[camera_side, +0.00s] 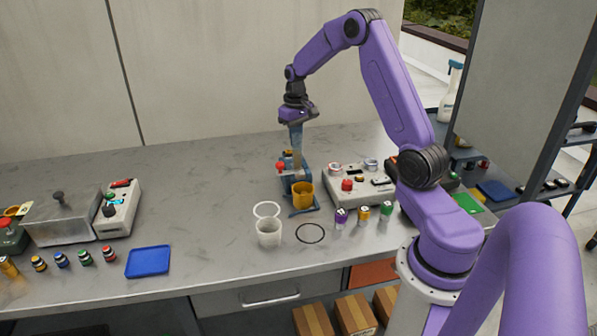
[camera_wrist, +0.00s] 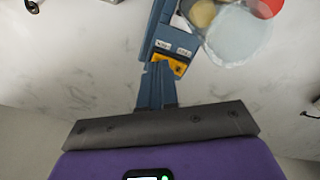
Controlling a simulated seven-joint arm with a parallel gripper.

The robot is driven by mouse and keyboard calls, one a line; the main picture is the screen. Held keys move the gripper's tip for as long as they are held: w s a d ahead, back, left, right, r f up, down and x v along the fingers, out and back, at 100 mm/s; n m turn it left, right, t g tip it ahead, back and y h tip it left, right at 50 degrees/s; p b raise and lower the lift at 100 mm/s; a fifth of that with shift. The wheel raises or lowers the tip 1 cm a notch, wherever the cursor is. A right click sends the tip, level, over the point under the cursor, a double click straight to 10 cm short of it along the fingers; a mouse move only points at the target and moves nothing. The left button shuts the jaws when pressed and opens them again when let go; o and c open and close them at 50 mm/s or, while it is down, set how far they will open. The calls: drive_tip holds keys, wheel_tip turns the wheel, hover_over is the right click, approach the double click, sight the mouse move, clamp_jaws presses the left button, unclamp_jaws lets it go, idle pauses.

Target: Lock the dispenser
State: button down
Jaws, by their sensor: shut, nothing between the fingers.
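The dispenser (camera_side: 289,183) is a blue stand with a red knob (camera_side: 280,167) on its left, standing mid-bench with a yellow cup (camera_side: 302,195) at its front. My gripper (camera_side: 297,148) points down just above its back, fingers together. In the wrist view the gripper (camera_wrist: 157,68) has its blue-grey fingertips close to a yellow-orange part (camera_wrist: 176,63) of the dispenser's blue frame (camera_wrist: 156,28). Two small white labels beside that part are too small to read. I cannot tell whether the fingertips touch it.
A blue tray (camera_side: 148,262) lies at left.

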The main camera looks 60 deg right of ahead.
wheel_tip(320, 180, up, 6)
drive_tip(key=shift+f, duration=0.1)
idle(0.6)
drive_tip(key=s+a+r+n, duration=0.2)
drive_tip(key=s+a+n, duration=0.2)
drive_tip(key=a, duration=0.8)
drive_tip(key=s+a+r+n, duration=0.25)
drive_tip(key=s+a, duration=0.25)
drive_tip(key=a, duration=0.7)
drive_tip(key=s+a+f+n, duration=0.1)
drive_tip(key=s+a+n, duration=0.2)
drive_tip(key=s, duration=0.8)
drive_tip(key=s+a+f+n, duration=0.2)
drive_tip(key=s+n, duration=0.4)
drive_tip(key=s, duration=0.5)
drive_tip(key=shift+s+a, duration=0.2)
drive_tip(key=shift+a, duration=0.3)
